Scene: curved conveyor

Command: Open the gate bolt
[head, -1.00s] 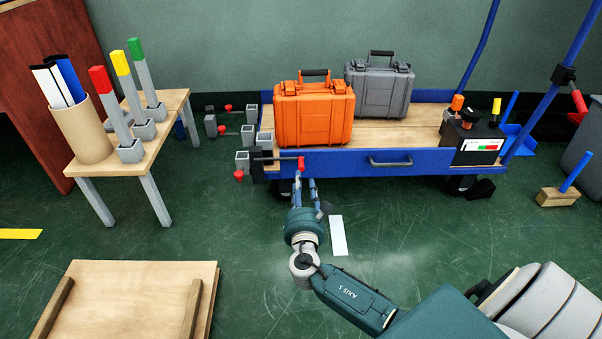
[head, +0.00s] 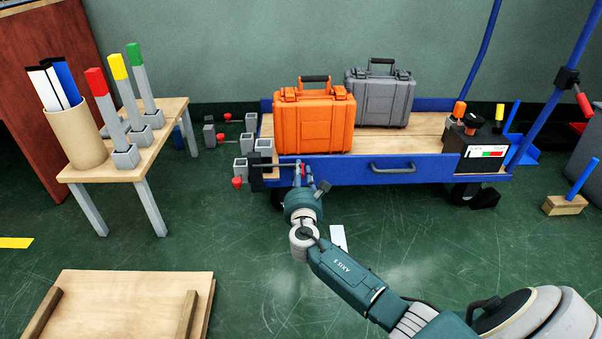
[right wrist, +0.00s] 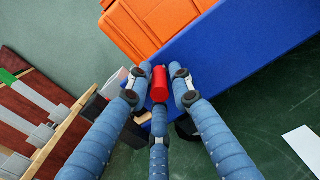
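My right gripper (head: 303,174) is at the knob, reaching in from the front. In the right wrist view the red knob (right wrist: 159,84) sits between the blue fingers of my right gripper (right wrist: 159,88), which stand apart with small gaps beside it. My left gripper is out of view.
An orange case (head: 313,120) and a grey case (head: 380,95) stand on the cart deck. Grey square sockets (head: 243,165) with red knobs are left of the cart. A small table (head: 130,165) stands at left. A wooden panel (head: 120,305) is front left.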

